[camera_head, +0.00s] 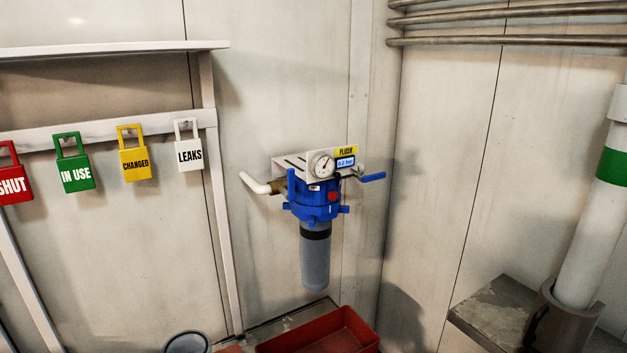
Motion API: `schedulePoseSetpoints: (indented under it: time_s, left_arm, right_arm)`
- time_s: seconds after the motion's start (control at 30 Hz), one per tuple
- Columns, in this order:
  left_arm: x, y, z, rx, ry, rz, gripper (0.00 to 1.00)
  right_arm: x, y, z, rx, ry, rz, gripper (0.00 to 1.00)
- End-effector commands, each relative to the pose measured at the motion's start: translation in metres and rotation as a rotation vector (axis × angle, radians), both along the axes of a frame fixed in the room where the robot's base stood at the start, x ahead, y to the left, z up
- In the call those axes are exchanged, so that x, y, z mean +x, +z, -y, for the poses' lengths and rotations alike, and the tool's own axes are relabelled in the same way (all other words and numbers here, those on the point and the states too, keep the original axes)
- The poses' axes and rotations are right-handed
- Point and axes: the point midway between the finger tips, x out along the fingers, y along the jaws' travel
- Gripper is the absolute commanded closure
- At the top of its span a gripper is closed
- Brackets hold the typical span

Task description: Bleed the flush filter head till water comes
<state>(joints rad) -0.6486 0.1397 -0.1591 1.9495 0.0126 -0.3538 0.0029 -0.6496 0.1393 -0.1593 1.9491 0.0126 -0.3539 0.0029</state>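The flush filter (315,215) is fixed to the wall in the middle of the view. Its blue head (313,205) carries a small red part (333,196) at the front, and a grey bowl (315,262) hangs below. Above the head are a round gauge (321,165) and a small display (345,162) that reads 0.2 bar, beside a yellow FLUSH label (345,152). A blue lever (372,177) points right, and another blue handle (290,184) stands upright at the left. No water is seen coming out. Neither of my grippers is in view.
A red tray (330,335) is on the floor below the filter, with a grey round container (187,342) to its left. Padlock-shaped tags SHUT, IN USE (75,172), CHANGED and LEAKS hang from a rail at left. A white pipe stands at right on a grey ledge (495,310).

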Motion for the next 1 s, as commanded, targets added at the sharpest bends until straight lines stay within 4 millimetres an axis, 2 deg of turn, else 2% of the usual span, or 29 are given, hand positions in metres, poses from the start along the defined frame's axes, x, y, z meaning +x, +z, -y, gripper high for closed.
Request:
schedulePoseSetpoints:
  time_s: [0.43,0.47,0.53,1.0]
  left_arm:
    - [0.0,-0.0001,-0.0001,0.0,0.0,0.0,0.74]
    - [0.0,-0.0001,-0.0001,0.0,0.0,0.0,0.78]
    - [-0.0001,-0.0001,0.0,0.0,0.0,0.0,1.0]
    - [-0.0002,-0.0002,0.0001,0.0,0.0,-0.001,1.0]
  right_arm:
    - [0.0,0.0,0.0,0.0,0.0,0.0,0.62]
    - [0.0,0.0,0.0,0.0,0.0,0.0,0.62]
    - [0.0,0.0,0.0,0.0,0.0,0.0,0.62]
    - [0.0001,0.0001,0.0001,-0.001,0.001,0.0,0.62]
